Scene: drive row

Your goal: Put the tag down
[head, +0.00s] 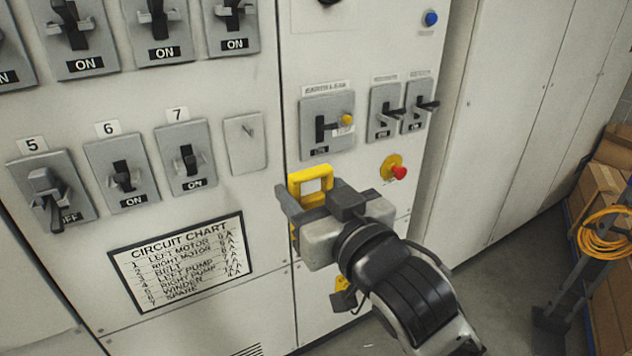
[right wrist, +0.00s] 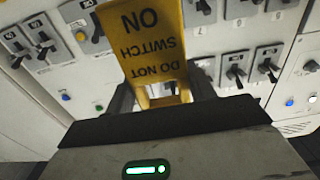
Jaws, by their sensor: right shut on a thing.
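A yellow tag (head: 312,184) shows at my right gripper (head: 297,200) in the head view, in front of the lower middle of the cabinet. The gripper's jaws are shut on it, and its body hides part of the tag. In the right wrist view the tag (right wrist: 150,40) reads "DO NOT SWITCH ON", upside down, and reaches up from between the fingers of the right gripper (right wrist: 160,95). I cannot tell from these views whether the tag touches the cabinet. My left gripper is not in view.
Breaker switches numbered 5 (head: 50,190), 6 (head: 123,175) and 7 (head: 188,160) are on the cabinet; 5 reads OFF. A red emergency button (head: 399,172) sits right of the gripper. A circuit chart (head: 180,262) is at lower left. Boxes (head: 605,190) and a trolley with orange cable (head: 603,232) stand far right.

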